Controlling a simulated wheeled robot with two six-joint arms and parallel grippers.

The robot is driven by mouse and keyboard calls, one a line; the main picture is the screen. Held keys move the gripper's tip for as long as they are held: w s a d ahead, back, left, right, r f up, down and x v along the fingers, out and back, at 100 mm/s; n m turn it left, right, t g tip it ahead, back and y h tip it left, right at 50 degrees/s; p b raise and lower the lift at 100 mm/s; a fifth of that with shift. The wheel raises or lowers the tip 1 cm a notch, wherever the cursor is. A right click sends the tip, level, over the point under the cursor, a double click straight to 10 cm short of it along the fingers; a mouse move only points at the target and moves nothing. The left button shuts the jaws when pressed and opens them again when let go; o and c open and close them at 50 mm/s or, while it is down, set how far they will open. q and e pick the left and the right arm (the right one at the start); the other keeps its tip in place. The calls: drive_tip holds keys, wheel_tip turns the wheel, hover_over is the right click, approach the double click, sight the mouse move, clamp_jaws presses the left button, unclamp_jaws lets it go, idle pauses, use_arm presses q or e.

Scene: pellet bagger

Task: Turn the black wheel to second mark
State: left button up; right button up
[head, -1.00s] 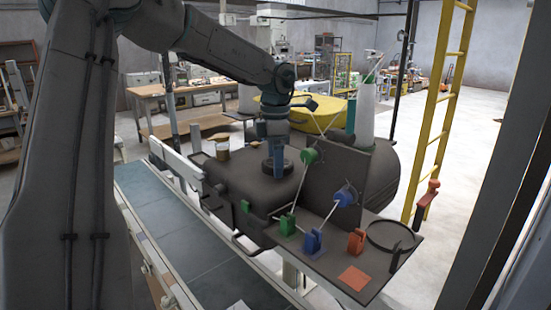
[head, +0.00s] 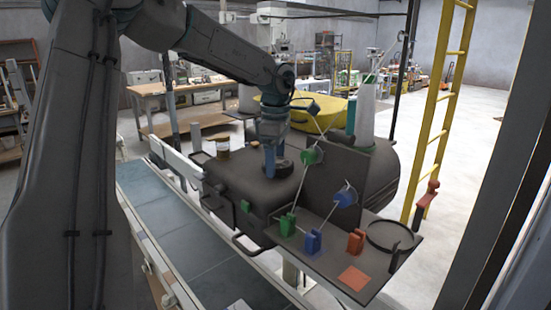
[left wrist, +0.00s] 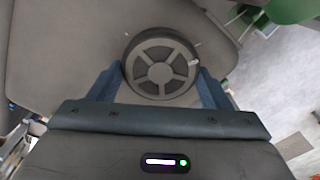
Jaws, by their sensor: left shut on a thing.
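The black wheel (left wrist: 160,68), round with several spokes, lies on top of the dark machine housing. It also shows in the head view (head: 284,168), partly hidden by my gripper. My left gripper (left wrist: 160,88) is shut on the wheel, one blue finger on each side of its rim. In the head view the left gripper (head: 271,165) reaches down onto the wheel from above. A small pale mark (left wrist: 197,44) shows beside the rim at the upper right. Which mark the wheel stands at cannot be told. My right gripper is not in view.
Right of the wheel stands a dark upright plate (head: 331,180) with green and blue rollers. A side shelf (head: 330,262) holds green, blue and orange blocks and a black ring. A conveyor (head: 185,235) runs along the front left. A yellow ladder (head: 440,110) stands at the right.

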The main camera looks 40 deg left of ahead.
use_arm(q)
drive_tip(key=o, duration=1)
drive_tip(key=shift+r, duration=0.65)
wheel_tip(320, 180, up, 10)
drive_tip(key=p, duration=0.8)
drive_tip(key=shift+f, duration=0.25)
